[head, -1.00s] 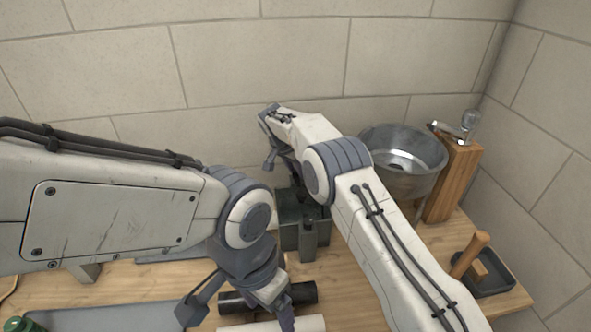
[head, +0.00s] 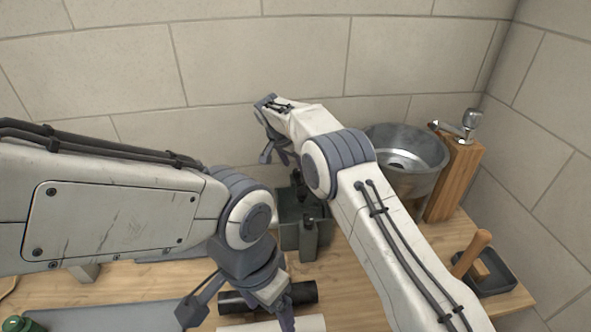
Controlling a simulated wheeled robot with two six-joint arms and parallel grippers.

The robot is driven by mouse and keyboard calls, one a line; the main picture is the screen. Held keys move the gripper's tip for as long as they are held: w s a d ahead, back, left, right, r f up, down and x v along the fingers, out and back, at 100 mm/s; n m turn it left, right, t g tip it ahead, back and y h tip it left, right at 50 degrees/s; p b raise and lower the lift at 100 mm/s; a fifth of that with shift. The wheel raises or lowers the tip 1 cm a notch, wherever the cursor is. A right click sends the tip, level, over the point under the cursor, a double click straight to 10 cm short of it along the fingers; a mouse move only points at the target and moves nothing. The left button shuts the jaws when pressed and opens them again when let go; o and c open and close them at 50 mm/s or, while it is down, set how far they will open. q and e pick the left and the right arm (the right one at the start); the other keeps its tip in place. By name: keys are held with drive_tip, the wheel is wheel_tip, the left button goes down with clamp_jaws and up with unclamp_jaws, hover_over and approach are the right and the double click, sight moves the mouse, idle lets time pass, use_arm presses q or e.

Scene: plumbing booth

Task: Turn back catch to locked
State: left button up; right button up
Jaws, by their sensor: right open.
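A dark grey-green box-like fixture (head: 290,238) stands on the bench in the middle, with small upright parts on its top. I cannot make out for sure which part is the back catch or how it is turned; my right arm hides some of the fixture. My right gripper (head: 274,155) is open and empty, above and behind the fixture, near the wall, with its fingers pointing down. It appears apart from the fixture. My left gripper (head: 240,312) is open with fingers spread, low over the front of the bench, above a black pipe (head: 305,292) and a white pipe (head: 308,324).
A metal bowl (head: 425,185) and a wooden block (head: 460,180) with a metal tap on top stand at the back right. A dark tray (head: 497,285) with a wooden-handled tool lies at the right edge. A grey tray (head: 110,318) lies front left.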

drive_tip(key=v, duration=0.7)
drive_tip(key=shift+r+b, duration=0.35)
drive_tip(key=shift+r, duration=0.05)
drive_tip(key=shift+s, duration=0.1)
drive_tip(key=s+r+n+g+y, duration=0.1)
drive_tip(key=s+r+n, duration=0.25)
drive_tip(key=s, duration=0.65)
drive_tip(key=s+r+n+g+y, duration=0.15)
drive_tip(key=s+n, duration=0.25)
drive_tip(key=s, duration=0.6)
drive_tip(key=s+d+f+n, duration=0.1)
drive_tip(key=s+d+n, duration=0.1)
drive_tip(key=s, duration=0.6)
drive_tip(key=s+d+f+n+g+y, duration=0.1)
drive_tip(key=s+d, duration=0.3)
drive_tip(key=s, duration=0.4)
drive_tip(key=s+d+f+n, duration=0.2)
drive_tip(key=s+d+n, duration=0.1)
drive_tip(key=s, duration=0.5)
drive_tip(key=shift+s+f+n, duration=0.2)
drive_tip(key=shift+f+n, duration=0.2)
drive_tip(key=shift+n, duration=0.05)
